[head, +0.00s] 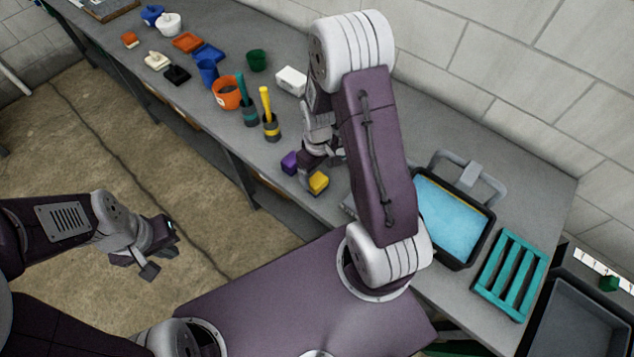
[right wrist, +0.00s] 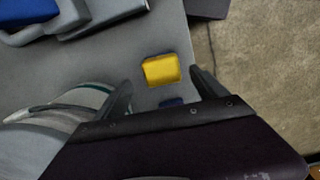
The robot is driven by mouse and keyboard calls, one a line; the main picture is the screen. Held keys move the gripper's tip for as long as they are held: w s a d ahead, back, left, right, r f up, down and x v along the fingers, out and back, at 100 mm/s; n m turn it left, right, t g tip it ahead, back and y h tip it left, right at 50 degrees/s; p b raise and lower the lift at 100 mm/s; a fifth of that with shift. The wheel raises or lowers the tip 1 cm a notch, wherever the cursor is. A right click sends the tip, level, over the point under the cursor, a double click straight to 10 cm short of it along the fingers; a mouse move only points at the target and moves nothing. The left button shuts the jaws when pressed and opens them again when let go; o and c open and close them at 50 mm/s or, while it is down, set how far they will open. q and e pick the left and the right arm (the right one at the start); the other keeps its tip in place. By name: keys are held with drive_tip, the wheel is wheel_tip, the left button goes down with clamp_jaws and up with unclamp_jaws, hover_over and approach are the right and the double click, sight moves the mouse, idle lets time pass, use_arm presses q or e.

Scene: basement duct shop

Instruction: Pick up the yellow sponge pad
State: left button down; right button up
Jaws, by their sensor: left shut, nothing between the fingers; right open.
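The yellow sponge pad (head: 318,183) lies on the grey workbench near its front edge; it also shows in the right wrist view (right wrist: 161,70). A purple-blue block (head: 290,161) lies close beside it, and is partly hidden by my gripper in the right wrist view (right wrist: 172,102). My right gripper (head: 316,170) is open and empty above the bench, close to the pad. In the right wrist view its fingers (right wrist: 162,90) are spread, with the pad just beyond the tips. My left gripper (head: 160,252) is shut and empty over the floor, away from the bench.
A black tub (head: 481,243) with light blue contents and a teal rack (head: 510,274) stand on the bench at right. An orange pot (head: 227,93), tall-handled teal and yellow tools (head: 267,112) and a white box (head: 291,80) stand behind the pad.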

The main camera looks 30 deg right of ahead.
sight(317, 179)
drive_tip(key=f, duration=0.4)
drive_tip(key=shift+s+a+p, duration=0.15)
drive_tip(key=shift+a+p, duration=0.05)
drive_tip(key=shift+p, duration=0.15)
drive_tip(key=shift+d+f, duration=0.1)
drive_tip(key=shift+f, duration=0.15)
drive_tip(key=shift+r, duration=0.1)
drive_tip(key=c, duration=1.5)
